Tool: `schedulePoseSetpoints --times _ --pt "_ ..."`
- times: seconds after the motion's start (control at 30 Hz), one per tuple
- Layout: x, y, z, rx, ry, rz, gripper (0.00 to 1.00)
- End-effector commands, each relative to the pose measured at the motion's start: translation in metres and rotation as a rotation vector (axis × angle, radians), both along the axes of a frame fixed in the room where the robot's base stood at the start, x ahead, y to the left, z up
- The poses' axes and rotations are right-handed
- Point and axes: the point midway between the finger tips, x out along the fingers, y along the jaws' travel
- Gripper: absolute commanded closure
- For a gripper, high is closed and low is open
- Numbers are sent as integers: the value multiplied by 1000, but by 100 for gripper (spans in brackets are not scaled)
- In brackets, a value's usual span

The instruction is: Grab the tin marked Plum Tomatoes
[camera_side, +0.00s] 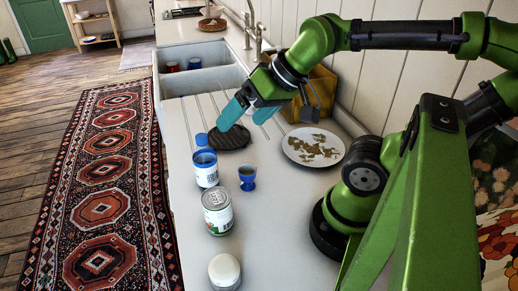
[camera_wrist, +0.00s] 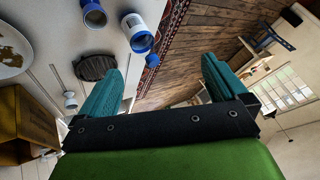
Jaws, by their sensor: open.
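A tin with a bare metal top and a white label with green and red (camera_side: 217,212) stands upright on the counter in the side view. Its lettering is too small to read, so I cannot confirm that it is the Plum Tomatoes tin. A blue and white container (camera_side: 206,170) stands just behind it and also shows in the wrist view (camera_wrist: 138,34). A white-topped jar (camera_side: 224,272) stands at the front. My gripper (camera_side: 248,112) is open and empty, above the counter near the dark ridged mat, apart from the tins. Its teal fingers (camera_wrist: 162,70) are spread in the wrist view.
The dark mat (camera_side: 231,138), a plate of brown bits (camera_side: 335,158) and a wooden box (camera_side: 322,90) are near my gripper. The sink (camera_side: 205,80) is behind; the counter's left edge is close.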

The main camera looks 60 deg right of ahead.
Motion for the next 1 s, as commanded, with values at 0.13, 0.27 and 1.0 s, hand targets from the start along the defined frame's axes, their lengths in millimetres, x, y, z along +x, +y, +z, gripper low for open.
schedulePoseSetpoints --times 0.13,0.27,1.0 --pt "0 0 0 -1 0 1 1" --pt "3 9 -9 -2 41 38 1" --pt "45 74 -51 -218 623 117 1"
